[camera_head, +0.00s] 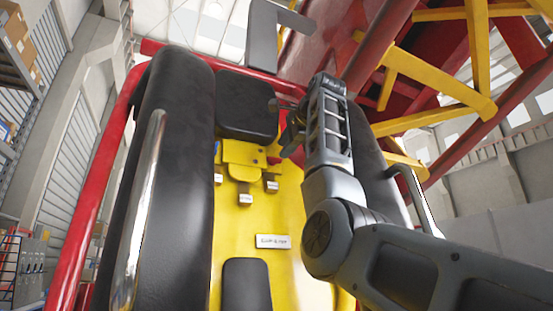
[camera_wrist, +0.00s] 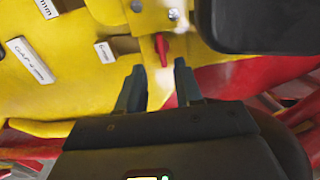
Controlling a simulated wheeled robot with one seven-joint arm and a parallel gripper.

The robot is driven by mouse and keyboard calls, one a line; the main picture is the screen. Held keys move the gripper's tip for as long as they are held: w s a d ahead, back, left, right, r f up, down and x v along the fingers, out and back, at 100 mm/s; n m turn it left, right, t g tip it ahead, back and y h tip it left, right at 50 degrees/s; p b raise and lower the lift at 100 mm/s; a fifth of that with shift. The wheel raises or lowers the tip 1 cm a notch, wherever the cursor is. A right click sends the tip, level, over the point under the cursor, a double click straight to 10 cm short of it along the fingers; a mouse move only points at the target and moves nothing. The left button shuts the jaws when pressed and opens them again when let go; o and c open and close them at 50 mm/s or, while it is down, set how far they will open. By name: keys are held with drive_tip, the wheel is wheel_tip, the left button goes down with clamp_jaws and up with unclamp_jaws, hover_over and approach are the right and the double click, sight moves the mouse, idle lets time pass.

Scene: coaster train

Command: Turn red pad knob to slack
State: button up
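The red pad knob (camera_wrist: 162,48) shows in the wrist view as a small pointed red lever on a yellow bracket (camera_wrist: 150,20). My gripper (camera_wrist: 160,72) is open, with nothing between its fingers. Its two fingertips point at the knob, one to each side of its line, and the knob appears just beyond them. Whether they touch it I cannot tell. In the head view my gripper (camera_head: 284,122) is beside the yellow bracket (camera_head: 243,158), right of the black headrest pad.
White gap labels (camera_wrist: 30,60) sit on the yellow panel; one also shows in the head view (camera_head: 272,241). A black pad (camera_wrist: 265,22) is close at the right of the fingers in the wrist view. Bulky black side restraints (camera_head: 172,175) and red and yellow beams (camera_head: 440,85) surround the seat.

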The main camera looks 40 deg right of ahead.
sight(276, 158)
drive_tip(key=p+x, duration=0.2)
drive_tip(key=x, duration=0.4)
drive_tip(key=shift+w+d, duration=0.1)
drive_tip(key=shift+w, duration=0.15)
clamp_jaws()
